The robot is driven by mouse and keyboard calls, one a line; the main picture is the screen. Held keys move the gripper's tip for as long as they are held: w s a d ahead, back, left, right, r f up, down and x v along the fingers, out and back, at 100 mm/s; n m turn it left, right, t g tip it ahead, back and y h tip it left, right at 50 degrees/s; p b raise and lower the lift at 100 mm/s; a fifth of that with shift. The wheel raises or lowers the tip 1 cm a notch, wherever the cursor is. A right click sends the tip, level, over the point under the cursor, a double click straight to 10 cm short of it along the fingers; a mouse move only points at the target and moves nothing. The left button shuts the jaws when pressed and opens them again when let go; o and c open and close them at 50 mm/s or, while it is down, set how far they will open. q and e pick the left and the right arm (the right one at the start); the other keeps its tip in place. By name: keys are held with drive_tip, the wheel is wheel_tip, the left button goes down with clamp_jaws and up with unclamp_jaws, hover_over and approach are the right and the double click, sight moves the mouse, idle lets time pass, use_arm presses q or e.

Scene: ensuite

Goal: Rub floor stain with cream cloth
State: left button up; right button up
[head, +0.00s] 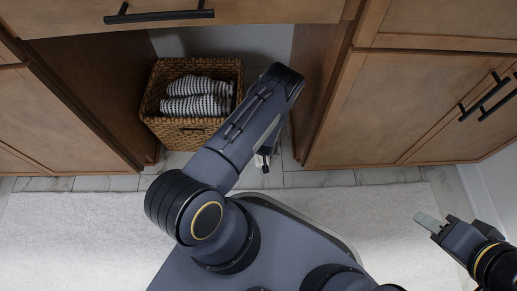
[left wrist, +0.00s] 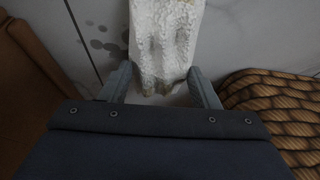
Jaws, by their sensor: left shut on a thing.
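The cream cloth (left wrist: 165,45) is textured and bunched, and hangs out between the fingers of my left gripper (left wrist: 162,85), which is shut on it. Part of the cloth has darker, yellowish marks near the fingers. The floor stain (left wrist: 104,42) shows as several dark grey spots on the pale tile, left of the cloth in the left wrist view. The cloth may hide more of it. In the head view my left arm covers most of its gripper, and I cannot make out the stain there. My right gripper (head: 432,222) is at the right, above the rug, with nothing visible in it.
A wicker basket (head: 190,136) with striped towels (head: 197,96) stands in the opening between wooden cabinets (head: 385,108). It is close on the right in the left wrist view (left wrist: 268,120). A pale rug (head: 80,235) lies in front, with a strip of tile between.

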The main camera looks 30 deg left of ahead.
use_arm(q)
drive_tip(key=shift+w+d+f, duration=0.1)
drive_tip(key=shift+w+d, duration=0.4)
drive_tip(key=shift+d, duration=0.3)
drive_tip(key=shift+w+d+r, duration=0.1)
drive_tip(key=shift+w+d, duration=0.4)
drive_tip(key=shift+d, duration=0.35)
drive_tip(key=shift+w+d+f, duration=0.1)
drive_tip(key=shift+w+d, duration=0.4)
drive_tip(key=shift+d, duration=0.3)
drive_tip(key=shift+w+d, duration=0.4)
drive_tip(key=shift+d, duration=0.3)
drive_tip(key=shift+w+d, duration=0.4)
drive_tip(key=shift+d, duration=0.25)
drive_tip(key=shift+w+d+r, duration=0.2)
drive_tip(key=shift+s+a+r+p, duration=0.15)
drive_tip(key=shift+s+a+p, duration=0.25)
drive_tip(key=shift+a, duration=0.25)
drive_tip(key=shift+s+a, duration=0.5)
drive_tip(key=shift+a, duration=0.3)
drive_tip(key=shift+s+a+f+p, duration=0.15)
drive_tip(key=shift+s+a, duration=0.55)
drive_tip(key=shift+a, duration=0.4)
drive_tip(key=shift+s+a+f+p, duration=0.15)
drive_tip(key=shift+s+a, duration=0.5)
drive_tip(key=shift+a, duration=0.45)
drive_tip(key=shift+s+a+f+p, duration=0.15)
drive_tip(key=shift+s+a, duration=0.55)
drive_tip(key=shift+a, duration=0.4)
drive_tip(key=shift+r, duration=0.15)
